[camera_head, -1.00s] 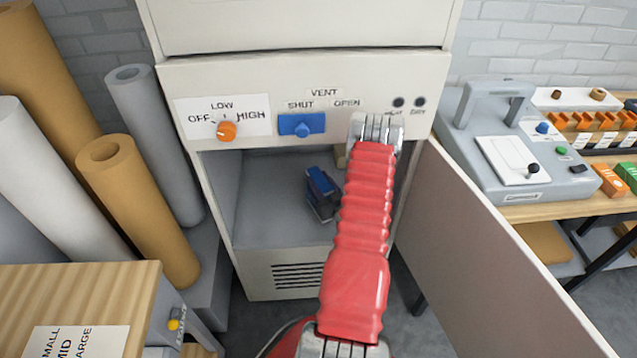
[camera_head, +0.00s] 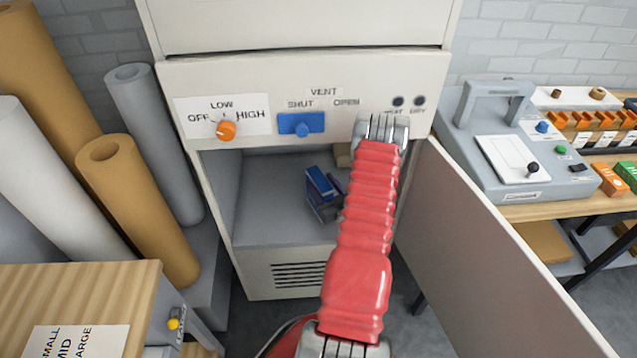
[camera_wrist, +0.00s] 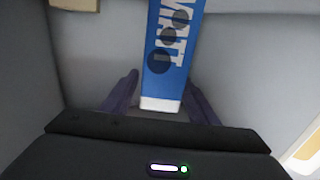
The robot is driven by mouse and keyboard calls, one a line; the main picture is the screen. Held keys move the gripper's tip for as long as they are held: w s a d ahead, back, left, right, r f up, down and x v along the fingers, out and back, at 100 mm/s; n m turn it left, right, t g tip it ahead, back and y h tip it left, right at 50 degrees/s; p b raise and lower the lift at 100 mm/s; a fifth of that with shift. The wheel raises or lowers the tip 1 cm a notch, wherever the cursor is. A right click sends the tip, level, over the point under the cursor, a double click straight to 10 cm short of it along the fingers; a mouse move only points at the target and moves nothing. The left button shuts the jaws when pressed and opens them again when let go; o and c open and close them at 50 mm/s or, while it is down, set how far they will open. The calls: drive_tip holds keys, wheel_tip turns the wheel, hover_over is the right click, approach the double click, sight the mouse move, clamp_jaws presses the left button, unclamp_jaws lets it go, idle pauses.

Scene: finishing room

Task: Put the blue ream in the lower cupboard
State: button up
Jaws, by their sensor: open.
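The blue ream (camera_head: 321,183) is inside the open lower cupboard (camera_head: 270,215), on its grey floor. In the wrist view the ream (camera_wrist: 172,50) is a blue block with white lettering, dark round marks and a white near end. My gripper (camera_head: 324,211) reaches into the cupboard at the ream's near end. In the wrist view its two dark fingers (camera_wrist: 160,100) stand apart, one on each side of the ream's near end, with gaps visible. My red arm hides the cupboard's right part. The cupboard door (camera_head: 490,250) stands wide open on the right.
A tan block (camera_head: 343,154) lies at the back of the cupboard, partly hidden by my arm. A control panel with an orange knob (camera_head: 226,131) and blue slider (camera_head: 302,124) is above the opening. Tall rolls (camera_head: 140,210) stand left; a bench with a grey machine (camera_head: 515,150) is right.

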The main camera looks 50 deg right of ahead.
drive_tip(key=v, duration=1)
drive_tip(key=shift+s+a, duration=0.1)
idle(0.6)
